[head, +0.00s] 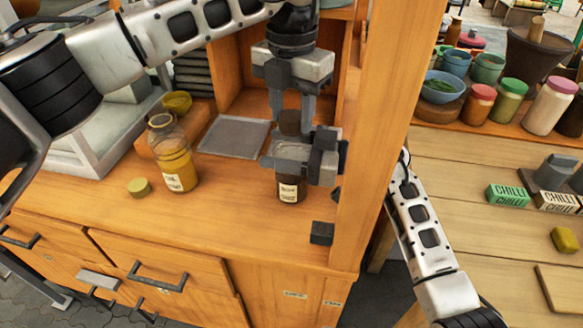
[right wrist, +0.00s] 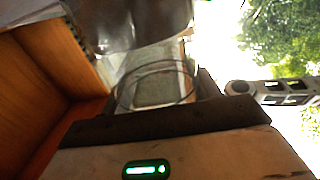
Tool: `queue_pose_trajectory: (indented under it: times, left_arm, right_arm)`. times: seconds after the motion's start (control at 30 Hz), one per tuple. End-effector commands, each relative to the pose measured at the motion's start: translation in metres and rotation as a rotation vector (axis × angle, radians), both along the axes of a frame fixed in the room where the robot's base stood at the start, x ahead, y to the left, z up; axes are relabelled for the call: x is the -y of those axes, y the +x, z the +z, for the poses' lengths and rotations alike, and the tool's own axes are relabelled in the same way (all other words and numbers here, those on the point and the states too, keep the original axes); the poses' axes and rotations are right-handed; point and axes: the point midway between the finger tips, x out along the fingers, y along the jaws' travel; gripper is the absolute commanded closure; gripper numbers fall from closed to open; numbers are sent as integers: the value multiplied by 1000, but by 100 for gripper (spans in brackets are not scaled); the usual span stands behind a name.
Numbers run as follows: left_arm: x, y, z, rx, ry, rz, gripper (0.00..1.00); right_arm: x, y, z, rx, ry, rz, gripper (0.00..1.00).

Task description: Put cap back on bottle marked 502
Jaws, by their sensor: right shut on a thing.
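A small dark bottle (head: 290,191) with a pale label stands on the wooden counter. The label is too small to read. My right gripper (head: 292,158) is shut around its upper part and hides its neck. A brown cap (head: 289,122) sits directly above the right gripper, in line with the bottle. My left gripper (head: 291,112) points down from above, with its fingers on either side of the cap. I cannot tell whether they press on it, nor whether the cap touches the bottle. In the right wrist view, the things between the fingers are unclear.
A yellow-filled jar (head: 176,160) stands uncapped to the left, with an olive lid (head: 139,187) on the counter. A grey tray (head: 234,137) lies behind. A wooden post (head: 372,140) rises close to the right of my right gripper. The front counter between jar and bottle is clear.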

Motion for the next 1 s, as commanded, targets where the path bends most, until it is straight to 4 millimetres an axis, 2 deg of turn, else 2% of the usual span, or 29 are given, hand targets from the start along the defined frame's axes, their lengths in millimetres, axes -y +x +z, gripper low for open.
queue_pose_trajectory:
  times: [0.4, 0.43, 0.5, 0.83, 1.0]
  left_arm:
    - [0, 0, 0, 1, 1, -10, 88]
    - [0, 0, 0, 1, 1, -10, 53]
    - [0, 0, 0, 1, 1, -10, 36]
    - [0, 0, 3, 1, 0, -9, 36]
    - [0, 0, 26, 4, -1, -10, 36]
  right_arm:
    - [0, 0, -1, -1, -1, 0, 100]
    - [0, 0, -1, -1, -1, 0, 100]
    - [0, 0, -1, -1, -1, 0, 100]
    - [0, 0, -1, -1, -1, 0, 100]
    - [0, 0, 0, -1, -1, 0, 100]
